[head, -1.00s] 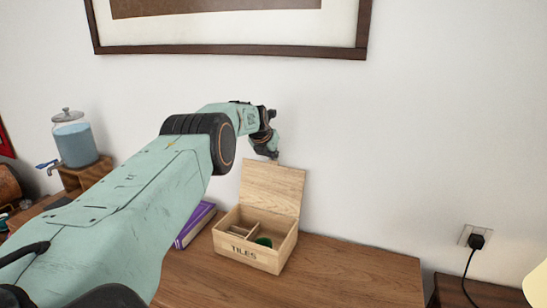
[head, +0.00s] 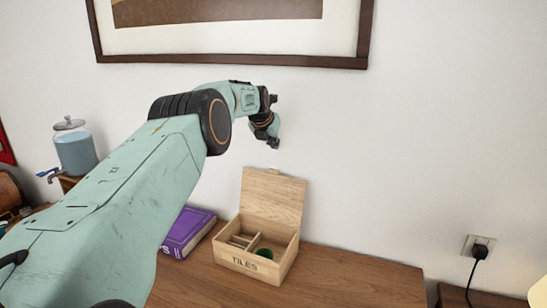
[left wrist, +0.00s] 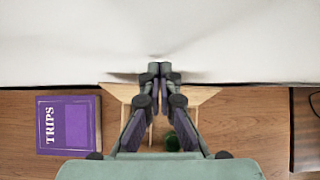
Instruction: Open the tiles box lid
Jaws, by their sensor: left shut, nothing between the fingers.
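The wooden tiles box (head: 243,262), marked TILES, stands on the wooden cabinet top near the wall. Its lid (head: 273,195) stands up open at the back, leaning toward the wall. Inside are dividers and a green round item (head: 265,253). My left gripper (head: 273,143) is above the lid's top edge, apart from it, shut and empty. In the left wrist view the shut fingers (left wrist: 159,70) cover the middle of the box, and the lid's edge (left wrist: 120,92) shows beside them. My right gripper is not in view.
A purple book (head: 187,231) marked TRIPS (left wrist: 68,125) lies left of the box. A glass drink dispenser (head: 75,148) stands further left. A picture frame (head: 235,55) hangs above. The cabinet top (head: 350,282) right of the box is clear.

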